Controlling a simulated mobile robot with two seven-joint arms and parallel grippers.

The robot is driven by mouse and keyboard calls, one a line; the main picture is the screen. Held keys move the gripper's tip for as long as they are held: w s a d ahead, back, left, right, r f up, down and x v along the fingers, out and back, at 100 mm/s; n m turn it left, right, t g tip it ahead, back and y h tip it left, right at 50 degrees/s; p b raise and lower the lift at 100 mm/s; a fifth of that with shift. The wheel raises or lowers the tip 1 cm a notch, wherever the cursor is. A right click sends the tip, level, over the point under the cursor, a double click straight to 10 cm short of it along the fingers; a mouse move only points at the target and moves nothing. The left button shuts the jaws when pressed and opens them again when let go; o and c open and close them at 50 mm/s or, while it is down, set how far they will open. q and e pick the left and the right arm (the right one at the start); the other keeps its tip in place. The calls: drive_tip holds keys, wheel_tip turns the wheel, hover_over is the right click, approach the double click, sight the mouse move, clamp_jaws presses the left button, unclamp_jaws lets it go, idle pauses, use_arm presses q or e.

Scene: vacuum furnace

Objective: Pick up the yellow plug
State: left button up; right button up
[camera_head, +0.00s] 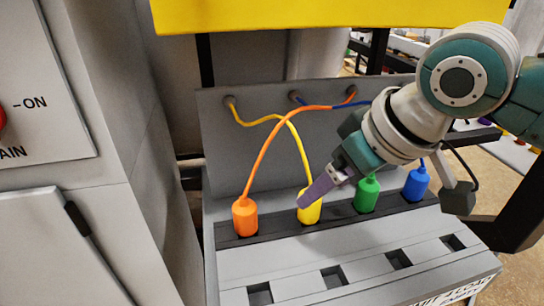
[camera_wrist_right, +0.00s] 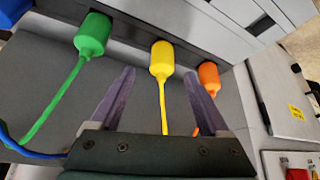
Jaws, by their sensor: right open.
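The yellow plug (camera_head: 312,213) stands in the dark socket strip, between the orange plug and the green plug. Its yellow cable rises from its top to the grey back panel. My right gripper (camera_head: 306,202) is at the plug, and a purple finger covers part of it. In the right wrist view, the yellow plug (camera_wrist_right: 161,57) lies at the gap between the two fingertips of my right gripper (camera_wrist_right: 158,76). The fingers are spread and nothing is held; no contact can be made out. My left gripper is out of view.
The orange plug (camera_head: 245,217), green plug (camera_head: 367,194) and blue plug (camera_head: 416,184) stand in the same strip. Several empty slots (camera_head: 333,278) lie in the grey ledge in front. The orange cable (camera_head: 266,147) crosses the yellow one. A grey cabinet (camera_head: 130,130) stands left.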

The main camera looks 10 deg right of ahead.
sight(309, 212)
drive_tip(key=b+x, duration=0.1)
drive_tip(key=x, duration=0.5)
drive_tip(key=shift+a+f, duration=0.1)
drive_tip(key=shift+f, duration=0.2)
clamp_jaws()
idle(0.4)
